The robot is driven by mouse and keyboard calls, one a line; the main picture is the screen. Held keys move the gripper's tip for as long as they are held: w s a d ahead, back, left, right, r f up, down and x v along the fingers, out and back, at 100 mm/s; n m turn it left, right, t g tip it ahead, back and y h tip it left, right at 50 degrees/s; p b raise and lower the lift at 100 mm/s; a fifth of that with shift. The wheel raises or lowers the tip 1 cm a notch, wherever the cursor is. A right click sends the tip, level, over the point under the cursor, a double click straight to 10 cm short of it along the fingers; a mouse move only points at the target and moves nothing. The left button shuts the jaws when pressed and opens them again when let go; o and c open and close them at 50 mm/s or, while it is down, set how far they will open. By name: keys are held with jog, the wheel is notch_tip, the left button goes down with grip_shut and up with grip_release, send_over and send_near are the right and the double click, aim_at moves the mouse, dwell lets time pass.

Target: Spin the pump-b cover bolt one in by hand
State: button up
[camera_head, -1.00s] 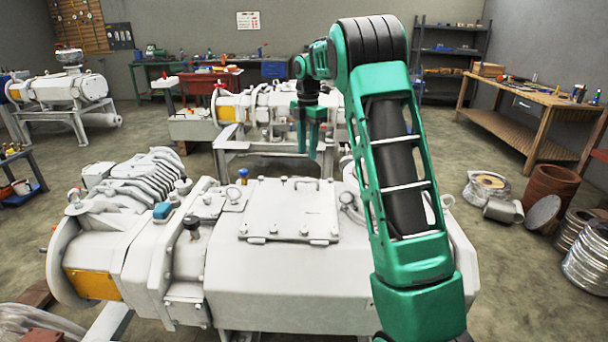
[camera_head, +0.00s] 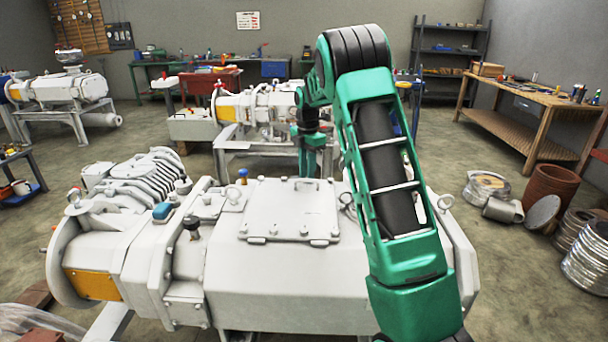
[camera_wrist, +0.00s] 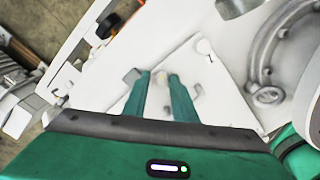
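The near white pump (camera_head: 270,285) fills the front of the head view, with a flat cover plate (camera_head: 290,212) on top. Small bolt heads (camera_head: 303,231) line the plate's near edge, and a handle (camera_head: 307,183) stands at its far edge. I cannot tell which bolt is cover bolt one, nor read a pump label. My gripper (camera_head: 318,166) points down at the plate's far side, its tips partly hidden. In the wrist view, its green fingers (camera_wrist: 160,82) are apart over the pale plate (camera_wrist: 200,62). A small pale stub (camera_wrist: 160,77) shows between them; I see no grip on it.
A lifting ring (camera_wrist: 268,96) and a curved pipe stand right of the fingers in the wrist view. A second white pump (camera_head: 262,105) stands behind. Floor is clear between.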

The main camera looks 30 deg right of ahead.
grip_shut()
jog(key=shift+w+a+r, duration=0.1)
